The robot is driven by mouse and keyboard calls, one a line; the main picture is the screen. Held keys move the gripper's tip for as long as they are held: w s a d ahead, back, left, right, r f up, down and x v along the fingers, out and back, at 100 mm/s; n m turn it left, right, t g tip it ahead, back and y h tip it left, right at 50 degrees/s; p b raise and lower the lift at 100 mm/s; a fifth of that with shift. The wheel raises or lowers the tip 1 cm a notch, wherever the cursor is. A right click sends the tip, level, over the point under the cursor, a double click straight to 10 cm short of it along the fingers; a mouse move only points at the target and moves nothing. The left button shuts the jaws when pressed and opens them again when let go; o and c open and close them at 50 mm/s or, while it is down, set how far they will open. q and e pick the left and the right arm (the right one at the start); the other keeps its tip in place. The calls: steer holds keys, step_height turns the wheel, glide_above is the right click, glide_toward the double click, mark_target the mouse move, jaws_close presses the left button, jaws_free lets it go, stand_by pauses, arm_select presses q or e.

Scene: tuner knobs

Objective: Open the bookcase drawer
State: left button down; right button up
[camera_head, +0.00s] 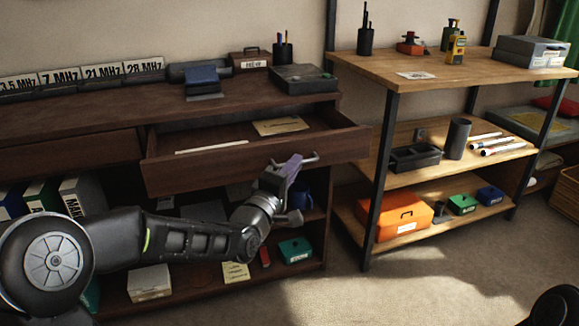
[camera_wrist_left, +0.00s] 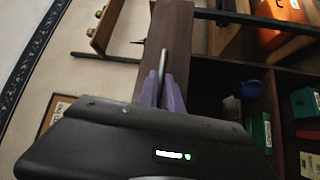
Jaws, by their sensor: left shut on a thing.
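The bookcase drawer (camera_head: 185,173) stands pulled out from the dark wooden bookcase (camera_head: 120,115) in the head view. Its open top shows a tan envelope or card (camera_head: 280,126) and a pale strip (camera_head: 212,146) inside. My left gripper (camera_head: 293,164) is at the drawer front, toward its right side, shut on the metal bar handle (camera_head: 309,159). In the left wrist view the purple fingers (camera_wrist_left: 163,90) close around the bar, with the drawer front (camera_wrist_left: 172,40) beyond them. My right gripper is not in view.
A wood-and-metal shelf unit (camera_head: 370,68) stands right of the drawer, with an orange case (camera_head: 402,213) on its bottom shelf. Below the drawer, the bookcase shelves hold binders (camera_head: 82,196) and small boxes. Bare carpet (camera_head: 400,285) lies in front.

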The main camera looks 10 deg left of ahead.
arm_select(q)
steer(key=shift+s+d+f, duration=0.1)
steer(key=shift+s+d, duration=0.4)
steer(key=shift+s, duration=0.35)
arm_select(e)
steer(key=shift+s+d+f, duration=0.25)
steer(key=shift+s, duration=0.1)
arm_select(q)
steer(key=c, duration=1.5)
jaws_free()
steer(key=p+v, duration=0.1)
steer(key=v, duration=0.6)
steer(key=shift+s+a, duration=0.1)
steer(key=shift+s, duration=0.25)
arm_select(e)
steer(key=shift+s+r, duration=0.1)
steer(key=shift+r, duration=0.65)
